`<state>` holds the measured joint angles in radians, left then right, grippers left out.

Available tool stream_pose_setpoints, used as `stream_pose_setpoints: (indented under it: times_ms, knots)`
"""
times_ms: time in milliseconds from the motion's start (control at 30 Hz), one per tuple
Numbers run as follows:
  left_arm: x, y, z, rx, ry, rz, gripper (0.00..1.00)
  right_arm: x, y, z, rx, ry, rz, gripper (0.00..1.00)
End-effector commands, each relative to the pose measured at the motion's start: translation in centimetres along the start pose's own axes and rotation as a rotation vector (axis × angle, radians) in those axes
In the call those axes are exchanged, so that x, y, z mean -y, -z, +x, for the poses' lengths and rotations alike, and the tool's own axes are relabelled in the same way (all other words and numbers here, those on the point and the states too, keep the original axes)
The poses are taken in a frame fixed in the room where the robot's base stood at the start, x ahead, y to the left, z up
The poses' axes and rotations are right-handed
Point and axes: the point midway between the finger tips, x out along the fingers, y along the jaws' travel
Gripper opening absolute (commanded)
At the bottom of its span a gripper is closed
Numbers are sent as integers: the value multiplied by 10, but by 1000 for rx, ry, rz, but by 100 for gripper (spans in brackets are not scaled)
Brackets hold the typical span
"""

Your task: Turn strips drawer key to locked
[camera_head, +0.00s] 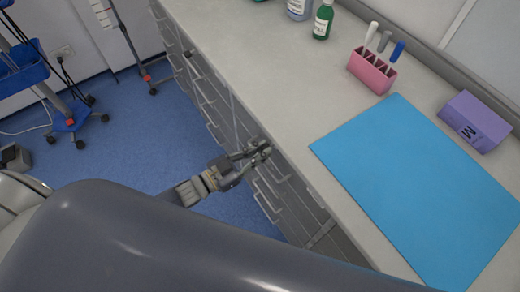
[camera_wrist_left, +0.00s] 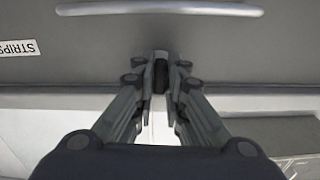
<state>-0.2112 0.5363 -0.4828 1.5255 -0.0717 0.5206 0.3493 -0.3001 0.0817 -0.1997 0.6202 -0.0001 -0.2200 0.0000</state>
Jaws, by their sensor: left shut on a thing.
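My left gripper (camera_head: 262,148) reaches the upper part of the grey drawer front below the counter edge. In the left wrist view the gripper (camera_wrist_left: 161,82) is shut on the small dark key (camera_wrist_left: 161,62) of the drawer (camera_wrist_left: 230,60). The fingers cover much of the key, and I cannot tell its turn angle. A white label reading STRIPS (camera_wrist_left: 18,48) is on the same drawer front, left of the key. A pale bar handle (camera_wrist_left: 160,9) runs across the top of that view. My right gripper is not in view.
The counter (camera_head: 275,85) holds a blue mat (camera_head: 420,180), a pink pen holder (camera_head: 371,72), a purple box (camera_head: 475,121) and a green bottle (camera_head: 323,20). More drawers with bar handles (camera_head: 205,95) line the front. Blue floor (camera_head: 140,140) lies open to the left.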

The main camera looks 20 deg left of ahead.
Motion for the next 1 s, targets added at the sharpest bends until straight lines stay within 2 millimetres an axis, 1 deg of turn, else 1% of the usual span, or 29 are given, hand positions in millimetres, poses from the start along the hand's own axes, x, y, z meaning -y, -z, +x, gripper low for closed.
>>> stream_pose_setpoints:
  times_ms: [300, 733, 767, 800, 833, 1000]
  knots:
    - [0, -1, 0, 2, 1, -76, 0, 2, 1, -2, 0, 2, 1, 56]
    - [0, -1, 0, 2, 1, -84, 0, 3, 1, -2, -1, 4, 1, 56]
    - [0, -1, 0, 2, 1, -83, 18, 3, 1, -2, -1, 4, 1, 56]
    - [0, -1, 0, 2, 1, -83, 27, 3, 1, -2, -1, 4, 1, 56]
    - [0, -1, 0, 2, 0, -83, 32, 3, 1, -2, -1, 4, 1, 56]
    - [0, 0, 0, 1, 0, -82, 32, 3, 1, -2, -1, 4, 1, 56]
